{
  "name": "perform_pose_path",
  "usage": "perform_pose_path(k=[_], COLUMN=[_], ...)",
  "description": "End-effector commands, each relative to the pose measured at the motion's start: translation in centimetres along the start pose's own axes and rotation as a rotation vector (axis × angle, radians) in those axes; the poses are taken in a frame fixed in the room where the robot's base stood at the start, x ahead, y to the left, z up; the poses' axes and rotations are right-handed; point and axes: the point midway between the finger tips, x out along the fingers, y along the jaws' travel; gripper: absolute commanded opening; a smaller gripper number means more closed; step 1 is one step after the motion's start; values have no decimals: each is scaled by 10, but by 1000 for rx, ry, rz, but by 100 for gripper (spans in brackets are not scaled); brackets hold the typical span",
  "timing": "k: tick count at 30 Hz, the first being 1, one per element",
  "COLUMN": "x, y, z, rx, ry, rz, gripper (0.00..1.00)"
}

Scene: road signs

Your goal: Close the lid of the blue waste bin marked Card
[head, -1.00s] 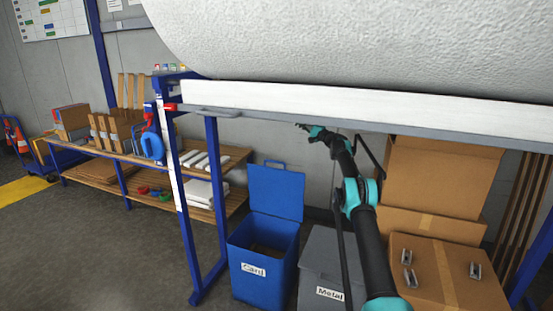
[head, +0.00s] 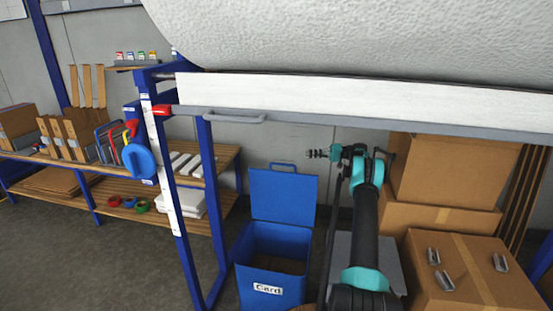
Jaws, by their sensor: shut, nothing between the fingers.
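The blue waste bin (head: 270,286) marked Card stands on the floor under the roll rack, near the picture's lower middle. Its lid (head: 284,195) is open and stands upright at the back of the bin, with a small handle on its top edge. The inside of the bin shows dark and blue. My gripper (head: 309,153) is shut and empty. In the picture it points left, above and to the right of the raised lid's top edge, and looks apart from it. My arm hides part of the area right of the bin.
A grey bin (head: 340,250) stands right of the blue one, mostly behind my arm. Cardboard boxes (head: 462,275) are stacked at the right. The rack's blue legs (head: 212,200) stand left of the bin, and its grey bar with a handle (head: 235,118) runs above. Shelves (head: 110,165) stand farther left.

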Motion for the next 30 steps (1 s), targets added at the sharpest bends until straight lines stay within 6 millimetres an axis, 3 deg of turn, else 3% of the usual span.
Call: perform_pose_path(k=[3, 8, 22, 30], x=[-7, 6, 96, 99], y=[4, 5, 5, 5], z=[9, 10, 11, 42], rx=[2, 2, 2, 2], ry=[-15, -19, -19, -17], rz=[7, 7, 6, 6], gripper=[0, 0, 0, 0])
